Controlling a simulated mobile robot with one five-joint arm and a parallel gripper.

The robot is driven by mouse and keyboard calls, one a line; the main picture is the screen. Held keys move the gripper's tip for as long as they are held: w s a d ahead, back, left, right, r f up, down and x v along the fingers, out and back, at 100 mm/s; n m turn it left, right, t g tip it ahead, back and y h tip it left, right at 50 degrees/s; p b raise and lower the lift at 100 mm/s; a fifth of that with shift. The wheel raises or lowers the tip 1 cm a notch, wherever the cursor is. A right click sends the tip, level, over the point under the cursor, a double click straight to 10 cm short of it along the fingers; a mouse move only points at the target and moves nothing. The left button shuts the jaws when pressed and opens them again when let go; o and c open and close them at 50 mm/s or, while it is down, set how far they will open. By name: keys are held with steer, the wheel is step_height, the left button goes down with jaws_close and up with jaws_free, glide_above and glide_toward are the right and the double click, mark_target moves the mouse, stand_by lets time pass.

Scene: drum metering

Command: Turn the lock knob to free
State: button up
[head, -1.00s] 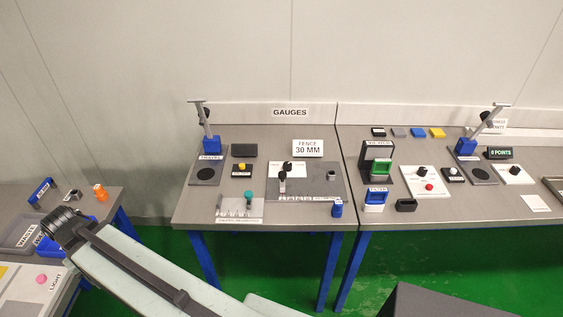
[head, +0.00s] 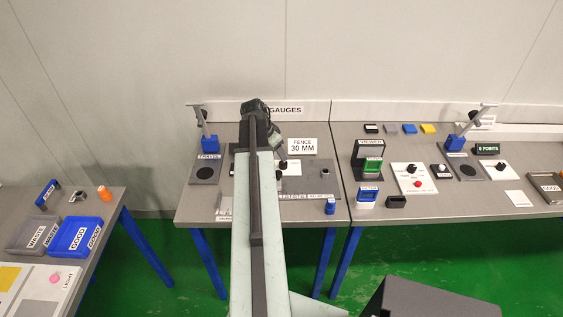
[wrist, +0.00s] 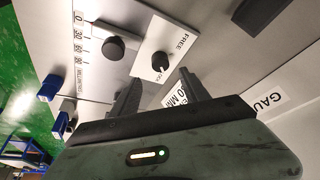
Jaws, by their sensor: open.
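The lock knob (wrist: 160,65) is a round black knob with a pale mark, on a white plate (wrist: 175,40) lettered FREE and LOCK in the wrist view. The mark's exact direction is too small to tell. My gripper (wrist: 154,88) is open and empty. Its two dark fingers point toward the knob from below in the picture, apart from it, with the knob between their lines. In the head view my arm reaches over the gauge table (head: 205,215) and hides part of the fence panel.
A second black knob (wrist: 115,48) stands beside the lock plate, next to a 0 to 90 millimetre scale. The FENCE 30 MM sign (head: 302,145) stands close behind. A small blue block (head: 330,206) sits at the table's front right. A stand (head: 207,140) rises at left.

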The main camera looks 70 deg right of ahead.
mark_target(283, 163)
steer(key=b+x, duration=0.7)
steer(key=shift+f, duration=0.4)
steer(key=shift+r, duration=0.1)
